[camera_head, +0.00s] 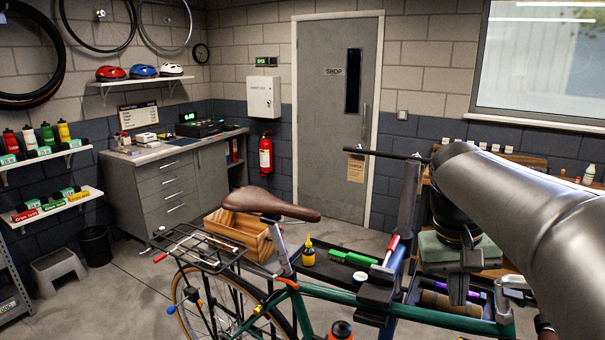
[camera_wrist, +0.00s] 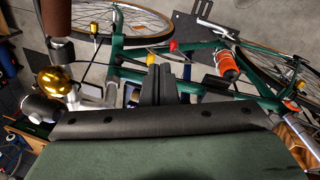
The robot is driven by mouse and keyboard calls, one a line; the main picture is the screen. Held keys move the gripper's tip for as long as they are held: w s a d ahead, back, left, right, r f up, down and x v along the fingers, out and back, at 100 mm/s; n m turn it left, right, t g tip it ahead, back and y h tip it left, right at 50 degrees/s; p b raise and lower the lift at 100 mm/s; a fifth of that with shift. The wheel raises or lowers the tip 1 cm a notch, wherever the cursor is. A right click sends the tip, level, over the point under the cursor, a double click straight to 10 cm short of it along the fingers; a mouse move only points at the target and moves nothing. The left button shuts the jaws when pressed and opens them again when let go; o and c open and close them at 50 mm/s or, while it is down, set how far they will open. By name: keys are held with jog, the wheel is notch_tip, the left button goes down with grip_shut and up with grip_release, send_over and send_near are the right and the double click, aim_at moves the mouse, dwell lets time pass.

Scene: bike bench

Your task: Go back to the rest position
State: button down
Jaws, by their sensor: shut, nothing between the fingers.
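My gripper (camera_head: 459,298) hangs below my wrist at the right of the head view, with its fingers together and nothing between them. In the wrist view, the gripper (camera_wrist: 159,72) shows as two dark fingers side by side at the middle. Beyond them is the green bicycle frame (camera_wrist: 200,50), which also crosses the lower part of the head view (camera_head: 390,313). From the head view I cannot tell whether the fingers touch anything behind them.
The brown saddle (camera_head: 270,205) and the rear rack (camera_head: 195,250) are left of my gripper. The grey floor (camera_head: 130,300) is open at left.

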jog(key=s+a+f, duration=0.3)
jog(key=s+f, duration=0.1)
jog(key=f, duration=0.2)
jog(key=s+a+f+n+t+y, duration=0.1)
jog(key=s+a+f, duration=0.2)
jog(key=f, duration=0.3)
jog(key=s+a+f+n+y, duration=0.1)
jog(key=s+a+f, duration=0.3)
jog(key=f, duration=0.2)
jog(key=shift+s+a+b, duration=0.25)
jog(key=shift+s+b, duration=0.05)
jog(key=shift+b, duration=0.15)
